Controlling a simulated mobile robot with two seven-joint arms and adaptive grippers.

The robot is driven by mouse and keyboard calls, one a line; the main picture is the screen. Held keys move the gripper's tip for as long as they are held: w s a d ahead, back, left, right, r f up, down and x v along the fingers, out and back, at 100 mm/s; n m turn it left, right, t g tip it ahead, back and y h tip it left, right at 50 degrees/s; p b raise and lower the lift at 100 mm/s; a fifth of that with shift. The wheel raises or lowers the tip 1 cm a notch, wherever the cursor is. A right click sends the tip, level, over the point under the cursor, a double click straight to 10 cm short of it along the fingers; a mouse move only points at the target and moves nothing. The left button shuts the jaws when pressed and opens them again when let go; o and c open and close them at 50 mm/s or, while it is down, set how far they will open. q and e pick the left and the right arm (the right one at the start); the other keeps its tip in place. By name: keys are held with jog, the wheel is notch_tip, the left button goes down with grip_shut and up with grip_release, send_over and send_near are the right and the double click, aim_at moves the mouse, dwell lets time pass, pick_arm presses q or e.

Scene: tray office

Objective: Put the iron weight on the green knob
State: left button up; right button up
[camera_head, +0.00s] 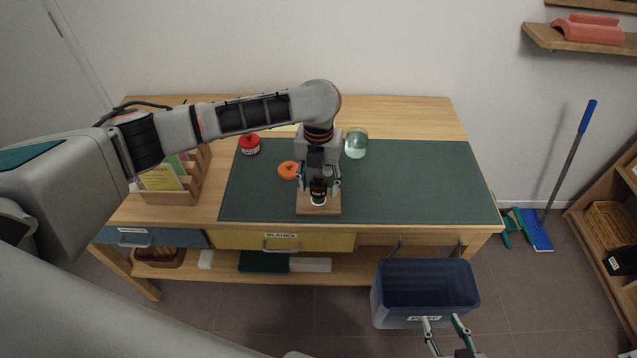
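My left gripper (320,188) points down over a small wooden board (319,211) at the front edge of the green desk mat. Its two fingers are spread. A small dark object (318,189) with a pale ring at its base shows between them, with gaps on both sides; it may be the iron weight, but I cannot tell for sure. I cannot make out a green knob; the gripper and arm hide part of the board and mat. My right gripper (444,328) is low at the bottom of the view, open and empty, in front of the blue bin.
An orange lid (288,170), a red-topped jar (249,145) and a glass jar (356,144) stand around the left gripper. A wooden card rack (188,188) is at left. The blue bin (428,294) hangs at the desk front. The mat's right half (430,185) is clear.

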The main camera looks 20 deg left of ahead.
aim_at(319, 176)
pick_arm(q)
notch_tip(319, 176, up, 12)
jog(key=shift+f+p, duration=0.1)
jog(key=shift+p, duration=0.65)
jog(key=s+d+f+n+t+h, duration=0.1)
jog(key=s+d+f+n+h, duration=0.25)
jog(key=d, duration=0.35)
jog(key=s+d+f+n+t+h, duration=0.2)
jog(key=s+d+f+n, duration=0.1)
jog(key=d+n, duration=0.3)
jog(key=s+d+f+n+t+h, duration=0.1)
jog(key=s+d+f+n+h, duration=0.25)
jog(key=d, duration=0.35)
jog(key=s+a+f+n+t+y, duration=0.2)
jog(key=s+a+f+n, duration=0.2)
jog(key=a, duration=0.4)
jog(key=s+a+f+n+t+y, duration=0.2)
jog(key=s+a+f+n, duration=0.2)
jog(key=a+f+n, duration=0.2)
jog(key=s+a+f+n+t+y, duration=0.2)
jog(key=s+a+f+n, duration=0.2)
jog(key=a+n, duration=0.3)
jog(key=a+f, duration=0.1)
jog(key=a, duration=0.2)
jog(key=shift+a+n+t+y, duration=0.15)
jog(key=shift+n+t+y, duration=0.15)
jog(key=shift+n+t, duration=0.1)
